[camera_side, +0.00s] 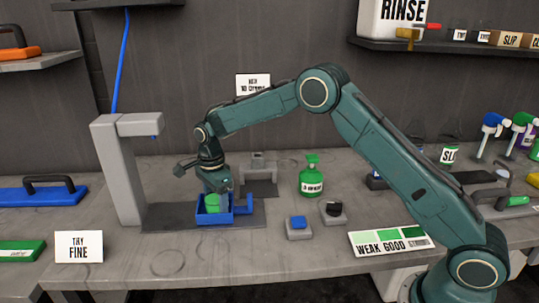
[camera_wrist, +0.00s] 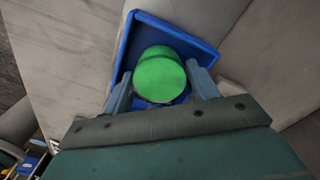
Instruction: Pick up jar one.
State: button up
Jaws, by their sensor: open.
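A green jar (camera_side: 212,201), with no number legible on it, sits in a small open blue box (camera_side: 213,218) under the grey stand. In the wrist view the jar's round green top (camera_wrist: 160,79) faces the camera, with the blue box (camera_wrist: 137,35) around it. My gripper (camera_side: 214,188) is directly above the box and points down. In the wrist view my gripper (camera_wrist: 161,90) has its fingers apart, one on each side of the jar. I cannot tell whether either finger touches it. The jar's lower part is hidden.
A grey stand (camera_side: 119,170) with an overhanging arm rises left of the box. A green pump bottle (camera_side: 312,178) stands to the right. A blue-topped block (camera_side: 298,225) and a black-topped block (camera_side: 333,211) lie nearer. A colour card (camera_side: 390,239) reads WEAK GOOD.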

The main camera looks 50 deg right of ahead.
jog(key=shift+c, duration=0.5)
jog(key=c, duration=0.6)
jog(key=shift+o, duration=0.2)
jog(key=shift+r, duration=0.15)
notch_tip(320, 180, up, 20)
dwell(0.7)
